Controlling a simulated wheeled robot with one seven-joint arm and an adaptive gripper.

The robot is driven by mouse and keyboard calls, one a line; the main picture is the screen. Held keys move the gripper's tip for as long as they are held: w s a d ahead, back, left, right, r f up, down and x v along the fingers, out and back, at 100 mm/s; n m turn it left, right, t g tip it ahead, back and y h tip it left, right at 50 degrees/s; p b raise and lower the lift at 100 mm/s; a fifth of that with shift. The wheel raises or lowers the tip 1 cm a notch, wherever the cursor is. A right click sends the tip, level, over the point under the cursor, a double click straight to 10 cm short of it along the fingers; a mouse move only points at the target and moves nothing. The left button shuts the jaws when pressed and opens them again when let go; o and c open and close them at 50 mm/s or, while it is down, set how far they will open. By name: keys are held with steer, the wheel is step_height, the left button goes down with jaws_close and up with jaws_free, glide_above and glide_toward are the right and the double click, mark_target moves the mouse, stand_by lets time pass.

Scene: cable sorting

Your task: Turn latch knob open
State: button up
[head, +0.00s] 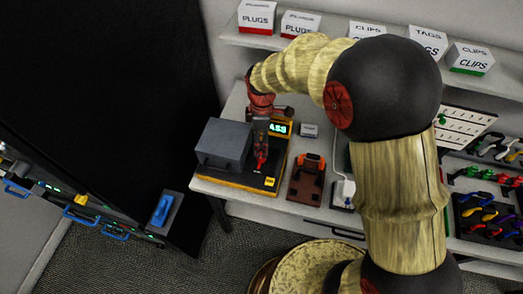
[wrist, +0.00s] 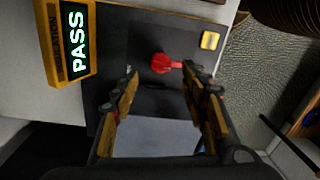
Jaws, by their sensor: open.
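The red latch knob (wrist: 163,63) sits on the dark panel of the test station (wrist: 140,35). Its pointed handle is aimed right in the wrist view. In the head view the red knob (head: 261,163) shows just below my gripper (head: 261,148). In the wrist view my gripper (wrist: 160,82) is open, with one finger on each side of the knob's line and nothing between them. The right fingertip is close to the handle; I cannot tell whether they touch. A green PASS display (wrist: 76,40) is lit beside the panel.
A grey box (head: 223,143) stands on the station, left of my gripper. A brown and orange fixture (head: 307,180) lies to the right on the bench. Labelled boxes (head: 257,17) line the shelf behind. A dark rack (head: 120,100) stands at the left.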

step_height(320, 180, up, 5)
steer(key=shift+w+r, duration=0.1)
steer(key=shift+w, duration=0.05)
stand_by(0.6)
steer(key=s+d+r+m+t+b, duration=0.2)
steer(key=s+d+r+m+t, duration=0.1)
steer(key=s+d+r+m, duration=0.4)
steer(key=s+d+r+m+t+b, duration=0.1)
steer(key=s+d+r+m+t, duration=0.2)
steer(key=s+d+r+m, duration=0.4)
steer(key=s+m, duration=0.2)
steer(key=s, duration=0.5)
steer(key=shift+r+b, duration=0.35)
steer(key=shift+b, duration=0.05)
